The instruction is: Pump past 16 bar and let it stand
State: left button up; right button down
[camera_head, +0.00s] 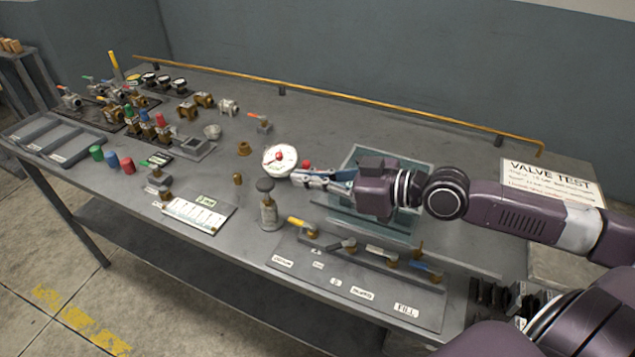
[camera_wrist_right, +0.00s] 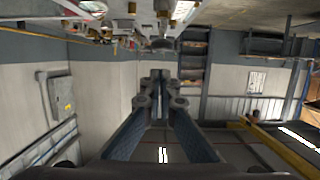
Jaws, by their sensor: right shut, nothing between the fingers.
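A round white gauge (camera_head: 279,160) with a red centre stands mid-bench; its reading is too small to tell. A small red knob (camera_head: 306,164) shows just right of it. My right gripper (camera_head: 299,176) is shut and empty, its tips beside the gauge; I cannot tell whether they touch anything. The shut fingers also show in the right wrist view (camera_wrist_right: 158,82). Below the gauge stands a grey cylinder with a dark round knob (camera_head: 266,185), possibly the pump. A glass-walled tank (camera_head: 350,222) lies under my right forearm, partly hidden. My left gripper is not in view.
A labelled panel (camera_head: 335,287) with several levers, yellow, white and blue, lies at the front edge. A white chart (camera_head: 198,214) lies left of it. Several valves and fittings (camera_head: 130,105) crowd the far left. A brass rail (camera_head: 340,95) runs along the back. A "VALVE TEST" sign (camera_head: 550,183) stands right.

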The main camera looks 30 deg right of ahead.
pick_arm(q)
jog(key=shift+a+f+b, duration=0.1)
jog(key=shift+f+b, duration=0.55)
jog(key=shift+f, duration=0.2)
pick_arm(e)
jog(key=shift+v, duration=1.3)
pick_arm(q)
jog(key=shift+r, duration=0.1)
pick_arm(e)
jog(key=shift+r, duration=0.15)
